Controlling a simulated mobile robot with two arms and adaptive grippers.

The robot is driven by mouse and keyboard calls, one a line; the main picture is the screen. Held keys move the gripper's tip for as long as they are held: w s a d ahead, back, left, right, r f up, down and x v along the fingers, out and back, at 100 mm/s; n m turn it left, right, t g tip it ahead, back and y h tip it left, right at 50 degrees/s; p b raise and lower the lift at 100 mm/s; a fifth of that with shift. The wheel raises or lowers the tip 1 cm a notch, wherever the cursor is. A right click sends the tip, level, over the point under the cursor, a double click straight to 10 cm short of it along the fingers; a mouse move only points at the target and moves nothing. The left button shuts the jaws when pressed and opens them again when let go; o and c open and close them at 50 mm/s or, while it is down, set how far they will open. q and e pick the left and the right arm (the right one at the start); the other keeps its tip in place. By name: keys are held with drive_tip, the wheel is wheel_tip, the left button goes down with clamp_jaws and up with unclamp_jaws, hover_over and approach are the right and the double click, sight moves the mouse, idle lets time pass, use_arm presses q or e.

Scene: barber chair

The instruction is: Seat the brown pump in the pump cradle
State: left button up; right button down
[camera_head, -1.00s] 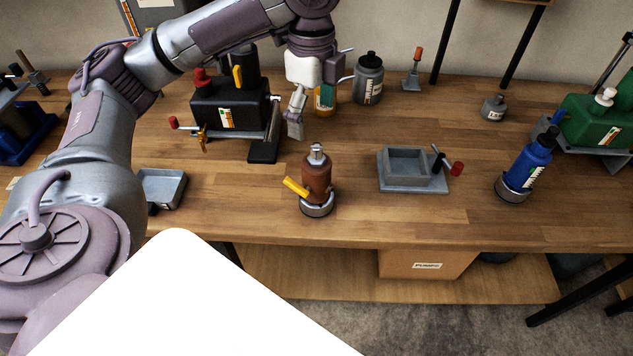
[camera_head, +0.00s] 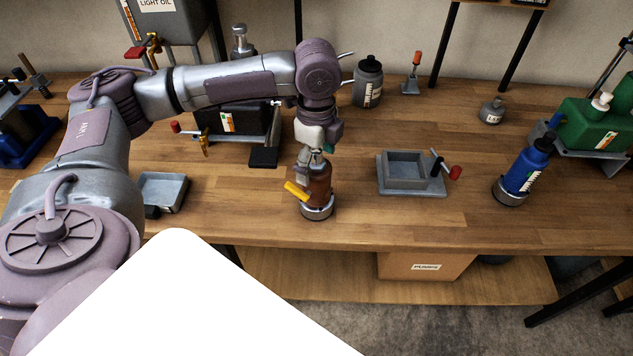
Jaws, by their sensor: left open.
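The brown pump (camera_head: 320,190) stands upright near the front middle of the bench, in a round metal base (camera_head: 318,211). It has a yellow lever (camera_head: 297,190) on its left side. My left gripper (camera_head: 315,168) points down at the pump's top, with its fingers open about the pump's head. The fingers hide the head, and I cannot tell whether they touch it. A grey square holder (camera_head: 408,184) with a red-knobbed clamp, which looks like the pump cradle, sits to the right of the pump and is empty. My right gripper is out of view.
A blue bottle (camera_head: 523,172) in a round base stands at right, near a green container (camera_head: 588,130). A black machine (camera_head: 225,122) stands behind my left arm. A grey tray (camera_head: 163,190) lies at left. Bare bench (camera_head: 350,225) separates the pump and the holder.

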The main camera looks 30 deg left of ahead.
use_arm(q)
clamp_jaws()
drive_tip(key=shift+w+r, duration=0.1)
drive_tip(key=shift+r, duration=0.05)
idle(0.4)
